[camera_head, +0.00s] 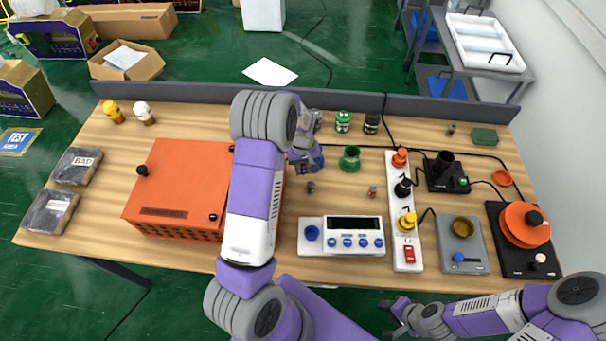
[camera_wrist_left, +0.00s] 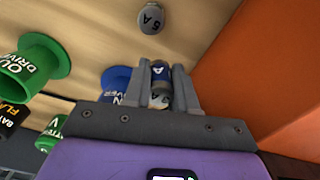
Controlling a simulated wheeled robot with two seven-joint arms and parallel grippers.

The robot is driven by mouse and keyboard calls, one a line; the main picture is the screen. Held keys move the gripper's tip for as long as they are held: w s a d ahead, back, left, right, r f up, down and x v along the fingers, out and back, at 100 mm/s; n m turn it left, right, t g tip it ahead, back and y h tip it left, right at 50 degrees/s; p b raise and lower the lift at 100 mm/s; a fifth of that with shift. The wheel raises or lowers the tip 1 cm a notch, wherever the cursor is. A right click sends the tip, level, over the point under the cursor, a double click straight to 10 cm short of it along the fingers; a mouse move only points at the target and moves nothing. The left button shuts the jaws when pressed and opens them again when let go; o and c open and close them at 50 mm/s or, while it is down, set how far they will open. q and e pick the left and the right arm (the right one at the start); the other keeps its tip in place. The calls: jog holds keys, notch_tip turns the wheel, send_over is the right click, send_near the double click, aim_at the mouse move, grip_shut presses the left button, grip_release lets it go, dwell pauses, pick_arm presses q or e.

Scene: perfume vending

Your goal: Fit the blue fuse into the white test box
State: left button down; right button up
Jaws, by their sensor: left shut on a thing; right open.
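My left gripper (camera_head: 305,160) is over the middle of the table, just right of the orange box. In the left wrist view its fingers (camera_wrist_left: 164,82) are shut on a small fuse (camera_wrist_left: 160,72) with a blue band and a letter A. The arm hides the fuse in the head view. A white box (camera_head: 313,249) with a dark display and blue knobs sits at the table's front middle, apart from the fuse. It may be the test box. My right gripper (camera_head: 397,318) is open and empty off the table's front edge.
A grey fuse-like piece (camera_head: 311,187) stands near the gripper; it also shows in the wrist view (camera_wrist_left: 151,19). A green cup (camera_head: 350,158) and a blue cup (camera_wrist_left: 115,85) are close by. The orange box (camera_head: 178,190) is left. A white strip (camera_head: 404,262) carries coloured plugs.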

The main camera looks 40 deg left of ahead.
aim_at(303, 174)
pick_arm(q)
jog(key=shift+f, duration=2.05)
jog(key=shift+f+b, duration=0.25)
jog(key=shift+b, duration=0.05)
jog(key=c, duration=1)
grip_release()
jog(key=shift+o, duration=0.4)
jog(key=shift+r, duration=0.1)
